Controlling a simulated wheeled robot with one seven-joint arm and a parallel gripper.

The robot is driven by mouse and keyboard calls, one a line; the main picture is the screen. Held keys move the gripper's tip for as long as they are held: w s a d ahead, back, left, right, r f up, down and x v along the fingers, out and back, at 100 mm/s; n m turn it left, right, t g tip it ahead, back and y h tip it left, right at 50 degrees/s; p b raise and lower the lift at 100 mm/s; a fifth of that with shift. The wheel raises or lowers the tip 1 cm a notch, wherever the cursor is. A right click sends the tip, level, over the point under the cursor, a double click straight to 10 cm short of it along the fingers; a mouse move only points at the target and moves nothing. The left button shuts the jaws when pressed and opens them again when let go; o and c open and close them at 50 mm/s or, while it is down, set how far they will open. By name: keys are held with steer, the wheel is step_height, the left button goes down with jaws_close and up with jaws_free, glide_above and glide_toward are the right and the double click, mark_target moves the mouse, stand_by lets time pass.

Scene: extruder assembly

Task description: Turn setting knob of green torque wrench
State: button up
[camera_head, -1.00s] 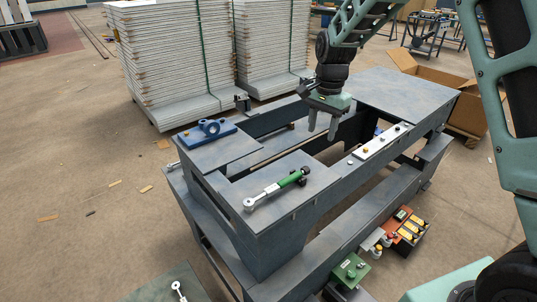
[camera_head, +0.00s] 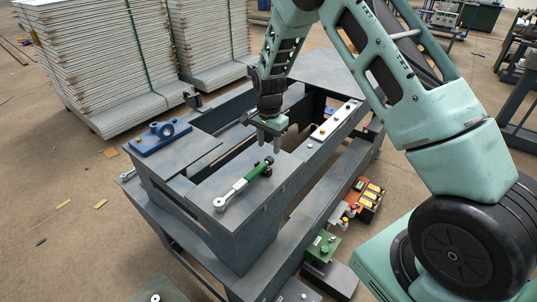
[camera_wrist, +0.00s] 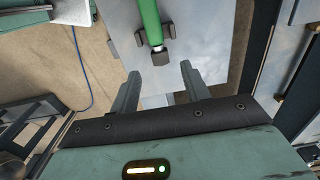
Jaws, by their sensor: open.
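The torque wrench (camera_head: 240,186) lies on the grey bench plate, its silver ratchet head toward the front left and its green handle toward the back right. Black holders sit at the handle end. In the wrist view the green handle (camera_wrist: 149,15) comes in from the top, between two black holder blocks. The setting knob (camera_wrist: 159,57) shows at the handle's end, dark with a light rim. My gripper (camera_head: 269,142) is open, pointing down just behind the handle end. In the wrist view its fingers (camera_wrist: 160,82) are apart, with nothing between them; the knob is just beyond the tips.
A blue fixture (camera_head: 160,137) stands on the bench's left plate. A white strip with knobs (camera_head: 334,121) lies on the right rail. Openings in the bench frame lie behind the wrench plate. A green box (camera_head: 321,246) and an orange-black case (camera_head: 368,196) sit low at right.

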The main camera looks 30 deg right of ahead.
mark_target(269, 158)
step_height(269, 158, down, 6)
steer(key=shift+r+p, duration=0.15)
steer(key=shift+p, duration=0.2)
steer(key=c, duration=1)
